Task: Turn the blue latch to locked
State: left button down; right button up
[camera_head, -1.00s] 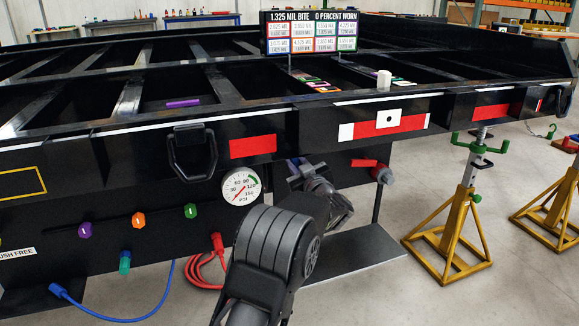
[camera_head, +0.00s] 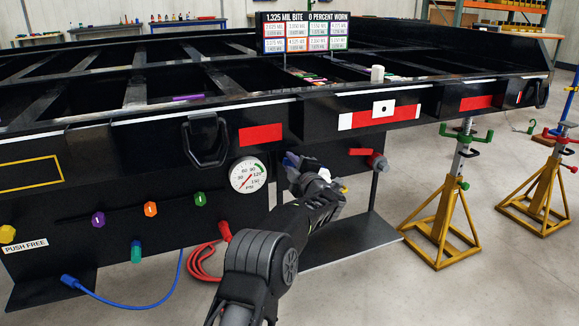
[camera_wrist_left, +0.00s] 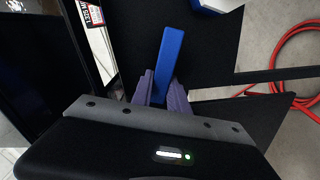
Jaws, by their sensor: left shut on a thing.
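The blue latch shows in the left wrist view as a long flat blue bar (camera_wrist_left: 169,58) that sticks out past my fingertips. My left gripper (camera_wrist_left: 163,92) is shut on its near end, with one finger on each side. In the head view my left gripper (camera_head: 299,168) is in front of the black trailer panel, right of the pressure gauge. Only a small blue part of the latch (camera_head: 290,160) shows there; my gripper hides most of it. I cannot read any lock marking near it. My right gripper is in neither view.
A white pressure gauge (camera_head: 249,174) is just left of my gripper. A red handle (camera_head: 374,161) is to its right. A blue coupling (camera_head: 70,281) and a red coupling (camera_head: 224,231) with hoses hang lower down. Yellow jack stands (camera_head: 444,220) are on the right.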

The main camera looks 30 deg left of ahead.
pick_arm(q)
jog(key=shift+s+a+f+n+b, duration=0.15)
jog(key=shift+f+n+b, duration=0.45)
jog(key=shift+n, duration=0.4)
jog(key=shift+r, duration=0.1)
jog(key=c, duration=1.3)
grip_release()
jog(key=shift+r, duration=0.1)
jog(key=shift+s+d, duration=0.25)
jog(key=shift+d, duration=0.35)
jog(key=p+v, duration=0.2)
jog(key=v, duration=0.4)
jog(key=shift+s+d, duration=0.25)
